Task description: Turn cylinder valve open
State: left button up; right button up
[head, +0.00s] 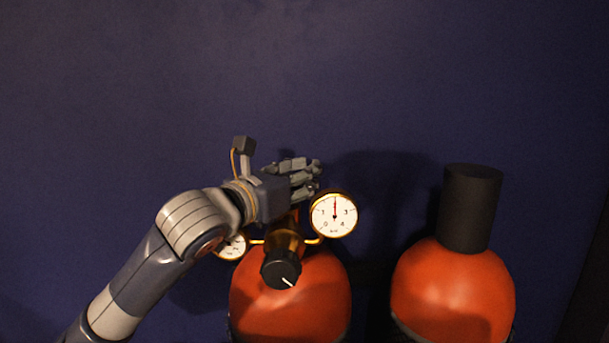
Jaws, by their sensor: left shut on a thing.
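An orange gas cylinder (318,302) stands upright at the lower middle of the head view. On its top is a brass regulator (287,240) with a black knob (281,269) that has a white mark. A round white gauge (334,215) sits to the right of the regulator, its needle pointing up. A second gauge (232,247) to the left is partly hidden by my arm. My left gripper (308,178) reaches in from the left and is shut on the cylinder valve at the top, behind the regulator. The valve itself is mostly hidden by the gripper. My right gripper is not in view.
A second orange cylinder (455,290) with a black cap (469,208) stands to the right, apart from the first. A dark blue wall (330,70) is close behind. The space above the cylinders is clear.

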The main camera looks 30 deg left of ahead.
pick_arm(q)
jog(key=shift+d+f, duration=0.2)
jog(key=shift+f, duration=0.25)
jog(key=o, duration=0.9)
jog(key=shift+o, duration=0.8)
jog(key=shift+s+r, duration=0.1)
jog(key=shift+s+a+r, duration=0.1)
jog(key=shift+r, duration=0.05)
jog(key=shift+a+r, duration=0.1)
jog(key=shift+r, duration=0.05)
notch_tip(320, 180, up, 10)
jog(key=shift+f, duration=0.2)
